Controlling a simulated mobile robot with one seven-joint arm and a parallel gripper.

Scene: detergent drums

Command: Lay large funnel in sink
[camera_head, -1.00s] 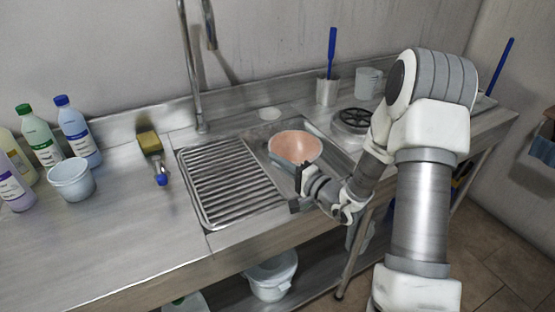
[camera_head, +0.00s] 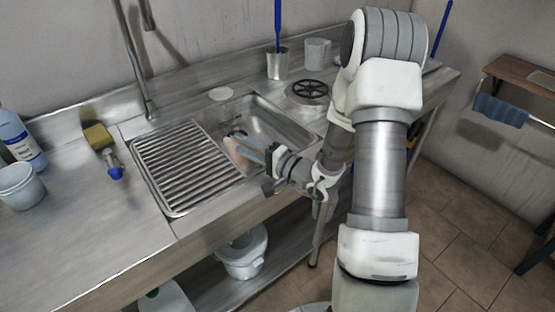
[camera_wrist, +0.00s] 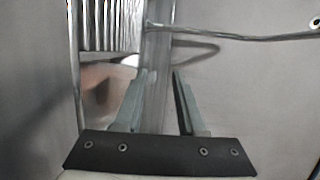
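The large funnel (camera_head: 238,157), pinkish inside, lies tilted in the left part of the sink basin, beside the ribbed grate. My gripper (camera_head: 262,158) is close over its right side and hides part of it. In the wrist view a blurred pinkish patch (camera_wrist: 100,82) of the funnel shows to the left of the left finger. My gripper's two fingers (camera_wrist: 164,76) are apart there, with only a strip of metal seen between them. The sink (camera_head: 285,125) is a steel basin, and its right part is bare.
The ribbed grate (camera_head: 190,165) covers the area left of the basin. A tall tap (camera_head: 137,65) rises behind it. A steel cup (camera_head: 277,64) and a white mug (camera_head: 317,54) stand behind the basin.

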